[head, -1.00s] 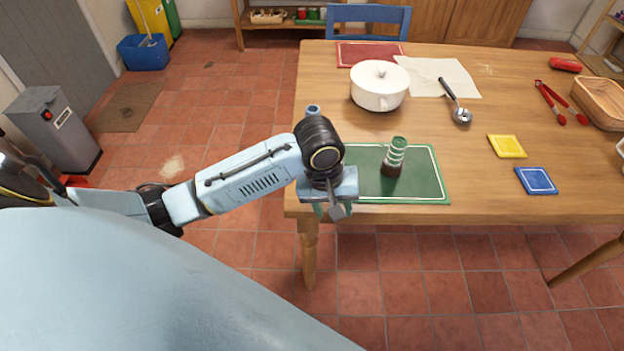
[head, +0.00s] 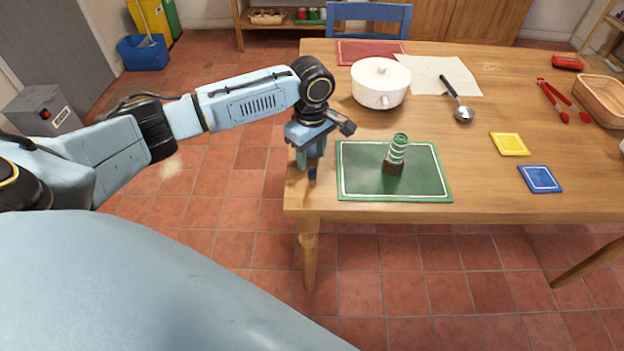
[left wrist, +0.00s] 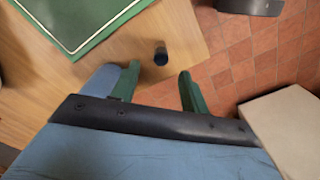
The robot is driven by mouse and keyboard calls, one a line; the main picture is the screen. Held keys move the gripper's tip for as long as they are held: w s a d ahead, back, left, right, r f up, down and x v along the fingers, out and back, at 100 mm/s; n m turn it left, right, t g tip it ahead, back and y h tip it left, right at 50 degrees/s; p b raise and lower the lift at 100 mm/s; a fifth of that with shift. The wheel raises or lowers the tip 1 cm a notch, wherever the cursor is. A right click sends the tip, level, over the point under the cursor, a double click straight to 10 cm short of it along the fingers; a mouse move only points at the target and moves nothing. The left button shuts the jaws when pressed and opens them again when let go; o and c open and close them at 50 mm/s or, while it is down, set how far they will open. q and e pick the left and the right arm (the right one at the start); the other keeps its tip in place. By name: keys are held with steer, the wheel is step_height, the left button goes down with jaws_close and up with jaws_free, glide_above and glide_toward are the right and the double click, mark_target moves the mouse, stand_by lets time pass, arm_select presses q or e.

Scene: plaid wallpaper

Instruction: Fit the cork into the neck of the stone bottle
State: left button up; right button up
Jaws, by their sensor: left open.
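A green bottle with white bands and a dark brown base (head: 396,155) stands upright on a green mat (head: 425,190), its open top facing up. I take it as the stone bottle. A small dark blue cylinder (head: 312,173), perhaps the cork, is at the table's left edge, left of the mat. It also shows in the left wrist view (left wrist: 160,54), just past the fingertips. My left gripper (head: 310,158) is open above it, its green fingers (left wrist: 159,72) on either side of its line. I cannot tell whether they touch it. My right gripper is out of view.
A white lidded pot (head: 380,88), a ladle (head: 460,105) and red tongs (head: 560,100) lie farther back. Yellow (head: 509,144) and blue (head: 540,179) coasters are at the right. The table (head: 480,200) is clear between mat and coasters; its left edge is close to my gripper.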

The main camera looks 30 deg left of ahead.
mark_target(312, 170)
arm_select(q)
step_height(312, 170, down, 5)
steer(key=shift+s+d+b, duration=0.1)
steer(key=shift+d+b, duration=0.05)
steer(key=shift+b, duration=0.6)
steer(key=shift+f, duration=0.4)
jaws_close()
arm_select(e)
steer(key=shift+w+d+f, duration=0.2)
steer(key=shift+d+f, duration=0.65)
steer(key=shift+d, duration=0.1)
